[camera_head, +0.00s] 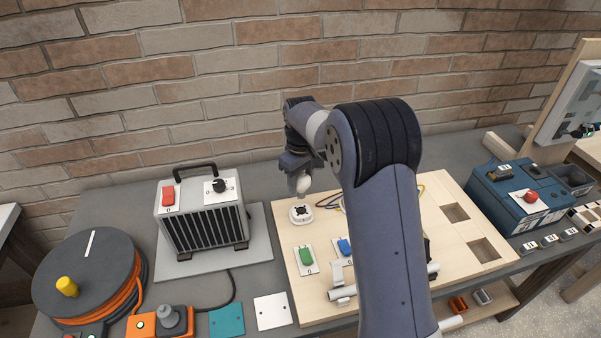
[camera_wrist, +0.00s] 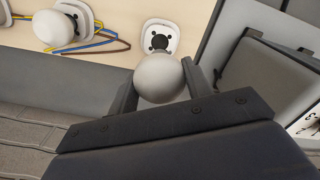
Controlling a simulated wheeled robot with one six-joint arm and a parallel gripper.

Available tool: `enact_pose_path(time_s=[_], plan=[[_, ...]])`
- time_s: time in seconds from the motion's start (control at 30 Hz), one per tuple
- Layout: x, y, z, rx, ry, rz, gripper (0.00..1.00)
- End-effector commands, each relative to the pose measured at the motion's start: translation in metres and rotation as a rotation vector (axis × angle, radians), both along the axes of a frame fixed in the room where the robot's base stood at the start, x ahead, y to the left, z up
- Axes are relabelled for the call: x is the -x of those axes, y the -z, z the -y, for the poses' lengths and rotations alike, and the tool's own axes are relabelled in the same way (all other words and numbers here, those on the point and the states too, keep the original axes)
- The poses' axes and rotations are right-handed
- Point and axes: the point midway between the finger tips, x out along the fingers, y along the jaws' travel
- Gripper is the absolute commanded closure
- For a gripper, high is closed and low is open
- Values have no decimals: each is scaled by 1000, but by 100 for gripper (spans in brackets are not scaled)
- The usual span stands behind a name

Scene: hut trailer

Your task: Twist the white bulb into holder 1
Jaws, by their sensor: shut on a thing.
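My gripper (camera_head: 300,172) is shut on a white round bulb (camera_head: 303,184). The bulb (camera_wrist: 158,78) also shows between the two fingers in the wrist view. In the head view it hangs above a white holder (camera_head: 301,213) with a dark centre, with a gap between them. This holder (camera_wrist: 160,38) is empty and lies just beyond the bulb in the wrist view. Another white bulb (camera_wrist: 54,29) sits at a second holder (camera_wrist: 75,14) with coloured wires beside it. No holder number is readable.
The wooden board (camera_head: 289,252) carries a green switch (camera_head: 306,257) and a blue switch (camera_head: 345,247). A heater (camera_head: 202,218) stands left of the board, a cable reel (camera_head: 85,280) farther left. A blue box (camera_head: 516,199) stands right. The brick wall is close behind.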

Motion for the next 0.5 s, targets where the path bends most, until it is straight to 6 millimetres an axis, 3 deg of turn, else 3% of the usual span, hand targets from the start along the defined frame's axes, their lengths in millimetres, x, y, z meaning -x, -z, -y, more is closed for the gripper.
enact_pose_path(time_s=[0.33,0.5], plan=[[0,-1,0,0,0,0,66],[0,11,0,0,0,0,66]])
